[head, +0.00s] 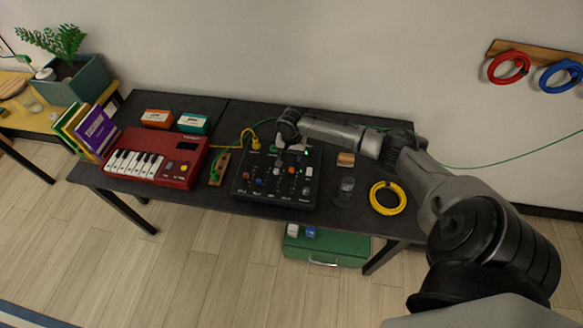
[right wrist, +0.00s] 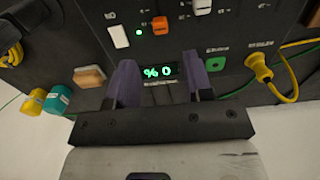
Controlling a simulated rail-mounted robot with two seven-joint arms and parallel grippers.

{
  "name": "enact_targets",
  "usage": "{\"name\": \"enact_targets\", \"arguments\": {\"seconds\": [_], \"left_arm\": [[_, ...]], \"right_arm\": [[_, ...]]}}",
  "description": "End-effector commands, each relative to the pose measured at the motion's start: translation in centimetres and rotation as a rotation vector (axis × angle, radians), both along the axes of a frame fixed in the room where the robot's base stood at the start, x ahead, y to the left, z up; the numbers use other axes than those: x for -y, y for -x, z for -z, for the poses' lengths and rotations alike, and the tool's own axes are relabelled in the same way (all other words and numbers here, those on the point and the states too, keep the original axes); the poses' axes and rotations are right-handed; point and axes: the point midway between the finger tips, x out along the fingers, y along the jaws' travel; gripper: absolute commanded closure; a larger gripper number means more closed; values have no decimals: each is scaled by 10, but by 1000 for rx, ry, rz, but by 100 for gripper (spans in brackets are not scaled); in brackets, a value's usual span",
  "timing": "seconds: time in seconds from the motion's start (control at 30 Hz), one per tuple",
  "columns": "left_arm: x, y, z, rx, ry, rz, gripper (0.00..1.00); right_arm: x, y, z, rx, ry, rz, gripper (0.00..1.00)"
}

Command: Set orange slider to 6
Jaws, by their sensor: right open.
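A black control box (head: 240,187) with knobs and sliders lies on the dark table. Its orange slider cap (head: 291,171) is right of the box's middle. The same orange cap (right wrist: 160,25) shows at the top of the right wrist view, beside a small green light. A display (right wrist: 158,73) there shows green characters that look like "0 %", upside down. My right gripper (right wrist: 161,78) is open and empty, its fingers on either side of the display and apart from the orange cap. In the head view my right gripper (head: 288,147) is over the box's back part. My left gripper is out of view.
A red keyboard (head: 179,157) stands left of the box. A glass (head: 345,187), a wooden block (head: 345,159) and a yellow cable coil (head: 387,198) lie to its right. A yellow cable (right wrist: 262,72) plugs into the box near the gripper. A white cap (right wrist: 201,6) sits beside the orange one.

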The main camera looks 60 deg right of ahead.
Motion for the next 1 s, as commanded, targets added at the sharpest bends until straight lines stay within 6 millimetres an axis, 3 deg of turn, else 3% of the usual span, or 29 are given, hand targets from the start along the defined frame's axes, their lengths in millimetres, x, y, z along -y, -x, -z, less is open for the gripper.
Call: {"name": "enact_targets", "arguments": {"seconds": [0.2,0.4,0.63,1.0], "left_arm": [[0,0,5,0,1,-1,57],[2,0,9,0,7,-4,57],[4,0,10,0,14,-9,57],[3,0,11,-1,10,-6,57]], "right_arm": [[0,0,41,-2,-2,1,53],[0,0,67,-1,-1,-1,53],[0,0,80,0,0,-1,53],[0,0,82,0,0,-2,54]]}}
